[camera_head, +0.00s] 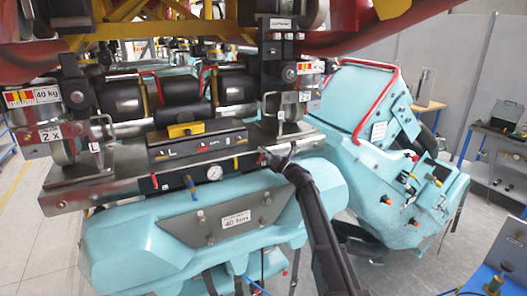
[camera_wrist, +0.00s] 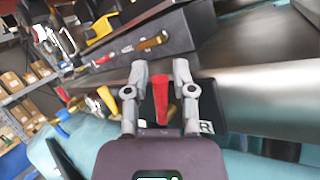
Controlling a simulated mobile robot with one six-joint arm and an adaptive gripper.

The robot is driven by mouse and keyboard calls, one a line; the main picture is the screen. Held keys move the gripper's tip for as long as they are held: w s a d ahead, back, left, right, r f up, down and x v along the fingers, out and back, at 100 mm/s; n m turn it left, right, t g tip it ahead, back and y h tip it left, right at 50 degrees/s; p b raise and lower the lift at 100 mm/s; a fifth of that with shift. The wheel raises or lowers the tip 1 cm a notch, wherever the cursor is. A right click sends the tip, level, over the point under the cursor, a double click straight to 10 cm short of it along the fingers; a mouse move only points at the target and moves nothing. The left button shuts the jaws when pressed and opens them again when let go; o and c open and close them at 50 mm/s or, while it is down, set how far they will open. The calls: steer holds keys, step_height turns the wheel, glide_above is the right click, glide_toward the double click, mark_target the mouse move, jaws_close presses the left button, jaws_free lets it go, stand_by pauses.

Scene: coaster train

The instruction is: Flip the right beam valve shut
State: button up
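The right beam valve has a red handle (camera_wrist: 161,98) that shows in the wrist view, pointing along the gap between my fingers. A plate with a letter "R" (camera_wrist: 206,127) is just right of it. My gripper (camera_wrist: 160,72) is open, with one grey finger on each side of the red handle. I see no clear contact between the fingers and the handle. In the head view my gripper (camera_head: 277,158) is at the lower right front of the metal beam (camera_head: 120,165), and the valve there is hidden behind it.
A turquoise casing marked 40 tons (camera_head: 150,240) lies just below. A second turquoise machine (camera_head: 375,150) stands at right. Shelves with boxes (camera_wrist: 15,80) are at left in the wrist view.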

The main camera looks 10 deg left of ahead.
jaws_close()
steer(key=shift+s+a+r+n+g+p, duration=0.2)
steer(key=shift+n+g+p, duration=0.15)
steer(key=shift+n+p, duration=0.25)
steer(key=shift+s+a+r+n+g+p, duration=0.1)
steer(key=shift+a+r+n+g+p, duration=0.1)
steer(key=shift+n+g+p, duration=0.3)
steer(key=shift+s+a+n+g+h+p, duration=0.2)
steer(key=shift+a+n+g+h+p, duration=0.15)
steer(key=shift+n+p, duration=0.5)
steer(key=shift+s+a+f+n+g+h+p, duration=0.15)
steer(key=shift+n+g+h+p, duration=0.15)
steer(key=shift+n, duration=0.45)
